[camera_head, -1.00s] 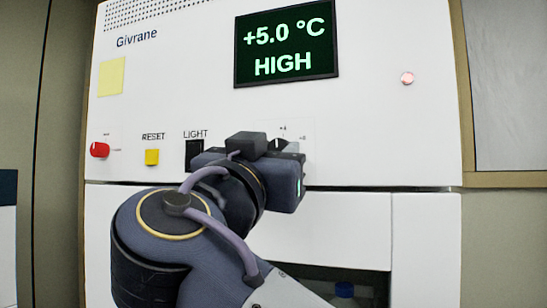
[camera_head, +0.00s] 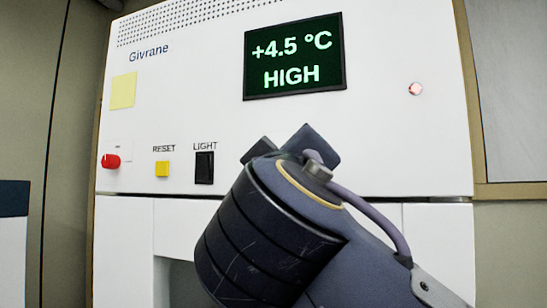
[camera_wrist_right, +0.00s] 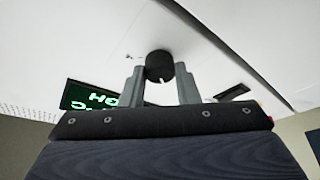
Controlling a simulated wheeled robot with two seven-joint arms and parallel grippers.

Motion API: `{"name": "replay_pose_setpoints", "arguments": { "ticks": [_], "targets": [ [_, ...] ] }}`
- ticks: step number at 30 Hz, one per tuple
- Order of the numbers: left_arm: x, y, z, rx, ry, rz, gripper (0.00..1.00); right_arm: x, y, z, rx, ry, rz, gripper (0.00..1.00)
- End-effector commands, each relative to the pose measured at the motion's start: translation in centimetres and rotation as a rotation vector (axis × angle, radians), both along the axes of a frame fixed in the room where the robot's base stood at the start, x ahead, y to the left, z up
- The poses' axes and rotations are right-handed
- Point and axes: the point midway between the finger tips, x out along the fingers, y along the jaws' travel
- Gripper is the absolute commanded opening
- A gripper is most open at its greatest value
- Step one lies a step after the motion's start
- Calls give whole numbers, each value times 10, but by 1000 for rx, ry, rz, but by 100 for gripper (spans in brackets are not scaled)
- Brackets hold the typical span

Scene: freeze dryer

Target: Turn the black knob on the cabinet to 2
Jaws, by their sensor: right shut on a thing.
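The black knob (camera_wrist_right: 158,64) is round with a small pale mark on its edge, seen in the right wrist view on the white cabinet front. My right gripper (camera_wrist_right: 159,72) has one grey finger on each side of the knob and is shut on it. In the head view my right wrist and arm cover the knob and its scale, so I cannot read its setting. The cabinet (camera_head: 400,140) has a dark display (camera_head: 293,58) reading +4.5 °C HIGH in green. My left gripper is not in view.
Left of my right arm on the panel are a black LIGHT switch (camera_head: 204,168), a yellow RESET button (camera_head: 162,169) and a red knob (camera_head: 110,161). A yellow note (camera_head: 123,91) is stuck above them. A small round light (camera_head: 415,88) glows at the right.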

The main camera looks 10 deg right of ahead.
Motion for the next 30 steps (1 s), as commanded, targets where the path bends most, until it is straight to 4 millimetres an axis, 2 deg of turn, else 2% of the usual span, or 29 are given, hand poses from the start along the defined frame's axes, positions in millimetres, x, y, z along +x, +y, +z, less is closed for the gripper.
{"name": "replay_pose_setpoints", "arguments": {
  "ticks": [9, 25, 26, 30],
  "targets": [
    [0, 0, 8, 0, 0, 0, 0, 0, -1, 1, -94, 65, -2, 6],
    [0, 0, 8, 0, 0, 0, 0, 0, 0, 0, -113, 77, -1, 6],
    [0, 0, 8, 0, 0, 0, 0, 0, 0, 0, -113, 77, -1, 32],
    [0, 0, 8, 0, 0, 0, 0, 0, 0, 0, -113, 76, -1, 50]
  ]
}}
